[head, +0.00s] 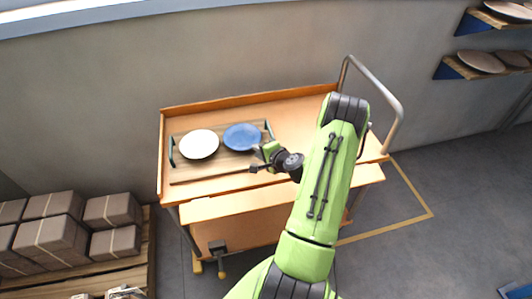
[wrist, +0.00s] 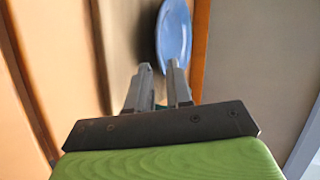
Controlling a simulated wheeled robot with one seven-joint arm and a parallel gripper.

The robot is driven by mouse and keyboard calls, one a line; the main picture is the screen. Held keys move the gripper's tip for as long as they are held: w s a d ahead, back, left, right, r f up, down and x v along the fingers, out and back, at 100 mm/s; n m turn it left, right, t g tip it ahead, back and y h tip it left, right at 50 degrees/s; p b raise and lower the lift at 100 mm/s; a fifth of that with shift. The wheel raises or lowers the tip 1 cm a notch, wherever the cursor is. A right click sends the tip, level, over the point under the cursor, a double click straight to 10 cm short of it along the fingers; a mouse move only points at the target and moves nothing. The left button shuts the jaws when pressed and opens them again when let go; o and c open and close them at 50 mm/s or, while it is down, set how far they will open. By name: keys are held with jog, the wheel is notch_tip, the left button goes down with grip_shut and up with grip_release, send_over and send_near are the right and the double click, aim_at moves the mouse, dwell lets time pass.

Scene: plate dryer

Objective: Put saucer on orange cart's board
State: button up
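A blue saucer (head: 242,136) lies on the wooden board (head: 207,168) of the orange cart (head: 300,114), beside a white plate (head: 199,144). In the head view my gripper (head: 258,154) is at the blue saucer's lower right edge. In the wrist view the blue saucer (wrist: 174,34) is just beyond my gripper's fingertips (wrist: 159,66). The fingers stand apart with a gap between them, and the saucer's near rim is close to the right fingertip. I cannot tell whether they touch. The white plate is outside the wrist view.
The board has dark green handles (head: 171,152) at its ends. The cart has a raised back edge and a grey push rail (head: 378,86) at right. Boxes (head: 52,240) stand on a pallet at lower left. Wall shelves (head: 460,68) with plates are at upper right.

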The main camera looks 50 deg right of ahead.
jog(key=v, duration=0.7)
jog(key=w+a+r+n+g+y, duration=0.25)
jog(key=a+r+n, duration=0.4)
jog(key=a, duration=0.45)
jog(key=w+a+r+n+g+y, duration=0.1)
jog(key=a+r+n+g+y, duration=0.15)
jog(key=a+r+n, duration=0.45)
jog(key=s+a+r+n+h, duration=0.1)
jog(key=s+a+r+n, duration=0.2)
jog(key=s+a, duration=0.3)
jog(key=s+a+r+n+g+h, duration=0.1)
jog(key=s+a+r+n, duration=0.3)
jog(key=s, duration=0.7)
jog(key=shift+s+a+r+g, duration=0.25)
jog(key=shift+a+r, duration=0.5)
jog(key=shift+a, duration=0.4)
